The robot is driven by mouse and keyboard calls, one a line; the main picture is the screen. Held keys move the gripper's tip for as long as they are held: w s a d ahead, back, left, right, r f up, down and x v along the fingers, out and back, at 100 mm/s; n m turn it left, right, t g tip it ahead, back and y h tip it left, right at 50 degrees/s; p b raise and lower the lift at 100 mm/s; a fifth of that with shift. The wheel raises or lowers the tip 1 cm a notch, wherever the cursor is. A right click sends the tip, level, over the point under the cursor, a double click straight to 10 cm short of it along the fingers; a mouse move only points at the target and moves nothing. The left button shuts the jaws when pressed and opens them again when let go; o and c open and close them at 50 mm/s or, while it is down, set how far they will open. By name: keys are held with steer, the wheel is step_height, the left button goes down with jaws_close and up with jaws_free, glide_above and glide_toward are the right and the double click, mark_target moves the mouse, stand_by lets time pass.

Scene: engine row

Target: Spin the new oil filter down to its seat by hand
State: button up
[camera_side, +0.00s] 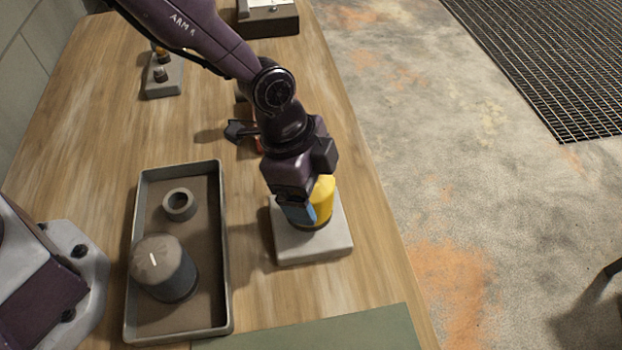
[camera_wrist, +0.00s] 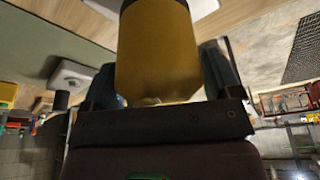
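The new oil filter is a yellow cylinder (camera_side: 325,198) with a dark lower rim. It stands upright over a light grey block (camera_side: 318,253); whether its rim touches the seat is hidden. My gripper (camera_side: 300,212) points down over the filter, with a blue finger against its near side. In the wrist view, the yellow filter (camera_wrist: 158,55) fills the space between the two blue fingers of my gripper (camera_wrist: 162,80). Both fingers lie close along its sides with no clear gap, and look shut on it.
A grey tray (camera_side: 227,265) to the left holds a brown-topped dark cylinder (camera_side: 165,268) with a white mark and a grey ring (camera_side: 179,204). A small block with fittings (camera_side: 163,78) and a dark box (camera_side: 268,22) stand farther back. A green mat (camera_side: 330,332) lies in front.

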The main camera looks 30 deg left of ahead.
steer(key=c, duration=0.7)
steer(key=m, duration=0.2)
steer(key=m+g, duration=0.1)
steer(key=m, duration=0.2)
steer(key=shift+a+g, duration=0.1)
steer(key=shift+g, duration=0.2)
steer(key=m+g, duration=0.1)
steer(key=m, duration=0.3)
steer(key=shift+s, duration=0.1)
steer(key=m+g+y, duration=0.1)
steer(key=m, duration=0.3)
steer(key=shift+f+m, duration=0.1)
steer(key=shift+m, duration=0.2)
steer(key=m+y, duration=0.1)
steer(key=m, duration=0.2)
steer(key=shift+s+a+m+g, duration=0.1)
steer(key=shift+m+g, duration=0.2)
steer(key=shift+m, duration=0.1)
steer(key=o, duration=1.1)
